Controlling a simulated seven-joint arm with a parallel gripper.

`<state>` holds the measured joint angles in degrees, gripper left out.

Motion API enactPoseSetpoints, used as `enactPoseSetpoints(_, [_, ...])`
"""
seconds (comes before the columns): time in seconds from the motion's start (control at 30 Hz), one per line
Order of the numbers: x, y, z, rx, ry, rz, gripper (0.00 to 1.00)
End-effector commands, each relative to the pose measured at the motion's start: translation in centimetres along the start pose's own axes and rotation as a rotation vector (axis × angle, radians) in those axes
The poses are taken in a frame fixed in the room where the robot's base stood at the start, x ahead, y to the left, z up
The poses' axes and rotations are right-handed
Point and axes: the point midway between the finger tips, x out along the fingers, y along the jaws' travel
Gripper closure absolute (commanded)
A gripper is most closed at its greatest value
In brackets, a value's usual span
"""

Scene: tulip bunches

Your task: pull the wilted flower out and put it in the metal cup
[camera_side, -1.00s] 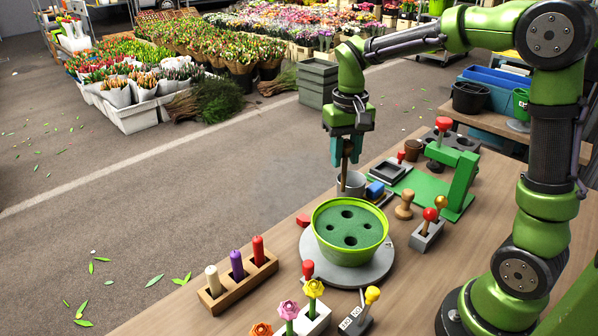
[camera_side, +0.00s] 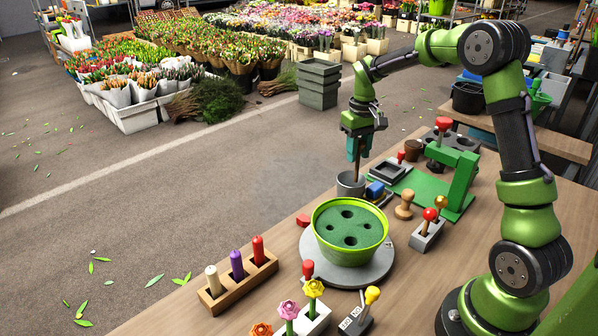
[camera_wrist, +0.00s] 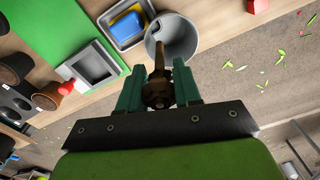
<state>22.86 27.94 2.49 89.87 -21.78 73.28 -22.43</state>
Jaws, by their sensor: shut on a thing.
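My gripper (camera_side: 359,148) is shut on the brown wilted flower (camera_wrist: 158,88), just above the metal cup (camera_side: 350,186). In the wrist view, the flower head is between the teal fingers. Its stem points toward the cup's open mouth, and the grey cup (camera_wrist: 175,40) lies just beyond the fingertips. In the side view, the stem reaches down to the cup rim; I cannot tell how far its lower end is inside. The green pot (camera_side: 348,252) stands on a grey round plate, and its green foam shows several dark holes with no flower in them.
A blue block (camera_side: 375,190) in a small tray sits close to the right of the cup. A green press (camera_side: 462,182), wooden stamp (camera_side: 404,205) and grey square tray (camera_side: 388,171) stand farther right. A candle rack (camera_side: 238,281) and upright flowers (camera_side: 313,290) are in front.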

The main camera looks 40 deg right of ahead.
Motion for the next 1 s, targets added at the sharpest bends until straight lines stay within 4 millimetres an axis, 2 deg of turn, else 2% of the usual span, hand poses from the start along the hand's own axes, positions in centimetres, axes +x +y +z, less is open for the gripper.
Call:
enactPoseSetpoints(0.2, [1.4,0.0,0.1,0.002,-0.001,-0.002,0.95])
enactPoseSetpoints(0.47, [1.5,0.0,0.0,0.002,0.000,-0.001,0.95])
enactPoseSetpoints(0.5, [1.5,0.0,0.0,0.002,0.000,-0.001,0.65])
enactPoseSetpoints(0.7, [1.5,0.0,0.0,0.002,0.000,-0.001,0.37])
enactPoseSetpoints(1.0, [1.3,0.0,0.0,0.002,0.001,-0.001,0.37])
